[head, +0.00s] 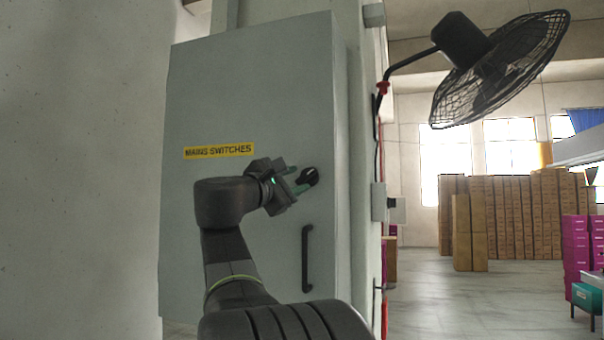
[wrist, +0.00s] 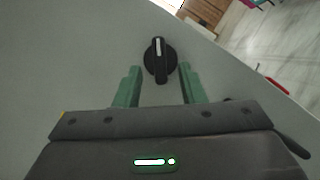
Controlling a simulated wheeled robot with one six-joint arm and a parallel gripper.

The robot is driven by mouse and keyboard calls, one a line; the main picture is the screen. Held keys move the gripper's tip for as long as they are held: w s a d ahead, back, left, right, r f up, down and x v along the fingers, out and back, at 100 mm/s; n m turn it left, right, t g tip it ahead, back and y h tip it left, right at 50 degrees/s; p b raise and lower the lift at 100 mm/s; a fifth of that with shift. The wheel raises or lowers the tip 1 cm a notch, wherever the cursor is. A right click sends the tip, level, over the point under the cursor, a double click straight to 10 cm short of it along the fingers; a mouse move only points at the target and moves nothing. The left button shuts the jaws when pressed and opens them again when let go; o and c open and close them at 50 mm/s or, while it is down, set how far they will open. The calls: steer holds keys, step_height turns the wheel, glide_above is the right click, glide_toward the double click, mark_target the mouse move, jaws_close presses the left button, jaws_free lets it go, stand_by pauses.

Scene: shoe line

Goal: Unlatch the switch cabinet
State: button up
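The grey switch cabinet (head: 240,110) stands shut against the wall, with a yellow "MAINS SWITCHES" label (head: 219,151). Its black rotary latch knob (head: 307,177) is on the right side of the door, above a black vertical bar handle (head: 307,258). My gripper (head: 296,178) is just left of the knob in the head view. In the wrist view the green fingers of my gripper (wrist: 159,84) are apart, and the round knob (wrist: 160,60) with its pale-marked grip bar lies ahead between them. The fingers look clear of the knob; the exact gap in depth is hard to tell.
A black wall fan (head: 490,65) juts out at the upper right. Stacked brown cartons (head: 510,215) and magenta boxes (head: 576,245) stand farther back. A concrete wall (head: 80,170) is at the left. The floor (head: 440,300) to the right of the cabinet is open.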

mark_target(302, 176)
steer(key=shift+p+x, duration=0.3)
steer(key=shift+x, duration=1.35)
steer(key=c, duration=0.7)
steer(key=shift+o, duration=0.2)
steer(key=shift+m, duration=0.3)
steer(key=m+g+p, duration=0.1)
steer(key=m, duration=0.1)
steer(key=shift+a+r+m, duration=0.1)
steer(key=shift+r+m, duration=0.05)
steer(key=shift+m, duration=0.25)
steer(key=shift+m+g+y+p, duration=0.4)
steer(key=shift+m+g+p, duration=0.4)
steer(key=shift+m, duration=1.2)
